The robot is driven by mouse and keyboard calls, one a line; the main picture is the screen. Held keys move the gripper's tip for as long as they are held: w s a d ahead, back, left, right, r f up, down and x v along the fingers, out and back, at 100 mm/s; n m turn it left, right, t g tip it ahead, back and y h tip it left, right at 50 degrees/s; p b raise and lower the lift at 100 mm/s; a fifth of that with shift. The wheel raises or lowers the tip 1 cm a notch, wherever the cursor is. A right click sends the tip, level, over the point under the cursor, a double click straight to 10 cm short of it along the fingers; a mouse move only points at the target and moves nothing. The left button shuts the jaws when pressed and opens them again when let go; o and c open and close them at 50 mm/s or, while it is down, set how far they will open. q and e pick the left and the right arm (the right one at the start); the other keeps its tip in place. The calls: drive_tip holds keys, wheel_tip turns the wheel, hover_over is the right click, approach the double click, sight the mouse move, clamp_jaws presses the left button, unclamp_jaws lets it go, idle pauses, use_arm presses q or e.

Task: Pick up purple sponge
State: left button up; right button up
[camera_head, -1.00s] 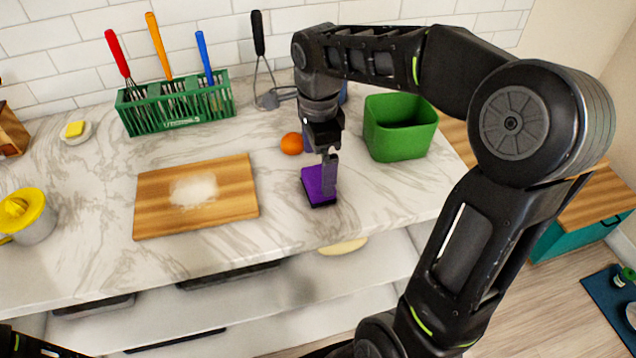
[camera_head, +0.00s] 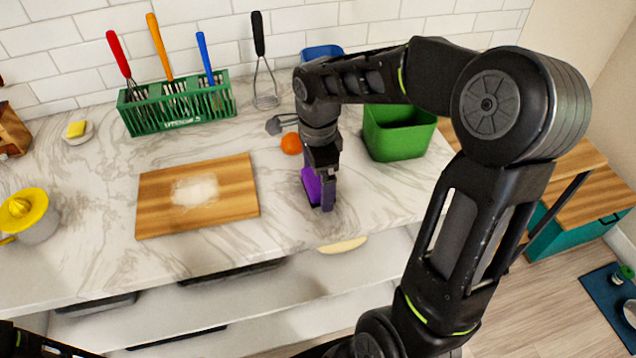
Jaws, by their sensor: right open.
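The purple sponge (camera_head: 311,186) lies on the marble counter, right of the wooden cutting board. My right gripper (camera_head: 323,200) points down at the sponge, with a finger in front of its right side. The gripper is open. It hides part of the sponge, and I cannot tell whether the fingers touch it. Part of my left arm (camera_head: 35,343) shows at the lower left corner; its gripper's jaws cannot be made out.
An orange (camera_head: 291,144) lies just behind the sponge. A green bin (camera_head: 395,145) stands to the right, partly behind my right arm. The cutting board (camera_head: 235,205) with white powder is to the left. A green utensil rack (camera_head: 180,112) stands near the wall.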

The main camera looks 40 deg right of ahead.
sight(318, 178)
drive_tip(key=shift+c, duration=0.2)
drive_tip(key=c, duration=1.3)
drive_tip(key=shift+r, duration=0.1)
wheel_tip(318, 178, up, 10)
drive_tip(key=shift+f+b, duration=0.1)
drive_tip(key=shift+b, duration=0.4)
